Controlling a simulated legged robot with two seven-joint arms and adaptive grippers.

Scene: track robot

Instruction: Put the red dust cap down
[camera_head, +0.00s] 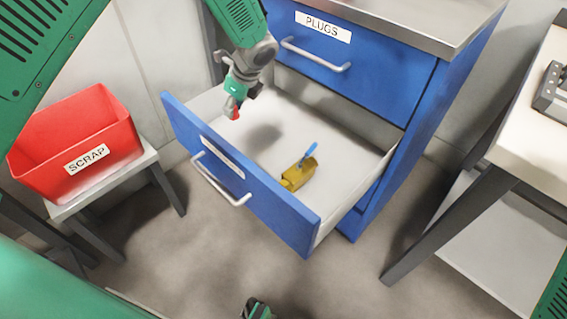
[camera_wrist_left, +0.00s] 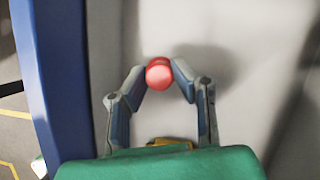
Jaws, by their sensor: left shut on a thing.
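The red dust cap (camera_wrist_left: 159,74) is small and round, held between the two fingertips of my left gripper (camera_wrist_left: 160,72) in the left wrist view. In the head view the red cap (camera_head: 234,111) shows at the tip of my left gripper (camera_head: 238,98), above the left part of the open drawer (camera_head: 345,145). The cap appears apart from the drawer floor. A green right gripper part (camera_head: 256,310) shows at the bottom edge of the head view; its fingers are not clear.
A yellow piece (camera_head: 299,174) with a blue-handled item (camera_head: 308,154) lies in the drawer. The closed PLUGS drawer (camera_head: 365,75) is above. A red SCRAP bin (camera_head: 75,140) stands on a small table at left. A workbench (camera_head: 535,130) stands at right. Much of the drawer floor is bare.

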